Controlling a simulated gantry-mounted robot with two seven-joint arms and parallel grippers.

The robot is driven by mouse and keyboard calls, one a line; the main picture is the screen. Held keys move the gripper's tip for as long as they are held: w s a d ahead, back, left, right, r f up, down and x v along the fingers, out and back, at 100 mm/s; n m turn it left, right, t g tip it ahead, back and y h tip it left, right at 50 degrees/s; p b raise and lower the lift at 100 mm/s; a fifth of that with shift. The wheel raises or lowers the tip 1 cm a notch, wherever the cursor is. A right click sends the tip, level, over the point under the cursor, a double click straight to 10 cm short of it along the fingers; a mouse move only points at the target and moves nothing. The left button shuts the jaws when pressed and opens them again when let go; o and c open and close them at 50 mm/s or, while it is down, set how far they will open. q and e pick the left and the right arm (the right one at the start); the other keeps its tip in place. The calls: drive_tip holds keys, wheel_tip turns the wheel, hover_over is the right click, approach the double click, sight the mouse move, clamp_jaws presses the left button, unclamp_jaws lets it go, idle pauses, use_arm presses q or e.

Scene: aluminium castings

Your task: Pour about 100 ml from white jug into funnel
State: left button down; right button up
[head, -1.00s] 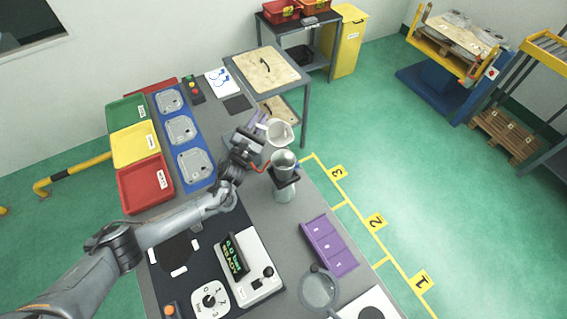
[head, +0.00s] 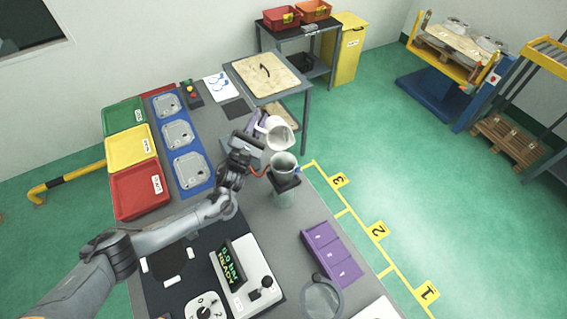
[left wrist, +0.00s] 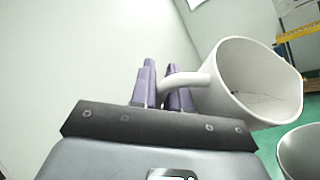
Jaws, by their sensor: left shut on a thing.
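The white jug (head: 280,136) is held by its handle, tilted over to the right, in the head view. It also shows large in the left wrist view (left wrist: 252,80), with its mouth turned toward the camera. My left gripper (head: 258,122) is shut on the jug's handle with its purple fingers, which also show in the left wrist view (left wrist: 160,90). The grey metal funnel (head: 284,163) sits in a dark holder above a clear vessel (head: 285,192), just below the jug. Its rim shows at the lower right of the left wrist view (left wrist: 302,150). No liquid stream is visible. My right gripper is not seen.
A grey box with a display (head: 246,272) stands on the table in front. A purple divided tray (head: 332,254) lies to the right. Red, yellow and green bins (head: 133,148) and a blue tray of castings (head: 188,183) line the left.

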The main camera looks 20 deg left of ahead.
use_arm(q)
drive_tip(key=shift+s+d+r+m+t+h+b, duration=0.1)
drive_tip(key=shift+s+r+m+t+h+b, duration=0.15)
drive_tip(key=shift+m+b, duration=0.2)
drive_tip(key=shift+r, duration=0.1)
idle(0.4)
drive_tip(key=shift+s+d+r+m+t+h+b, duration=0.2)
drive_tip(key=shift+r+m+t+h+b, duration=0.2)
drive_tip(key=shift+b, duration=0.5)
drive_tip(key=shift+s+d+r+m+t+h+p, duration=0.25)
drive_tip(key=shift+s+d+m+t+h+p, duration=0.1)
drive_tip(key=shift+s+m+t+h+p, duration=0.15)
idle(0.4)
drive_tip(key=shift+s+d+r+m+h, duration=0.15)
drive_tip(key=shift+s+m+h, duration=0.1)
drive_tip(key=shift+m+h, duration=0.3)
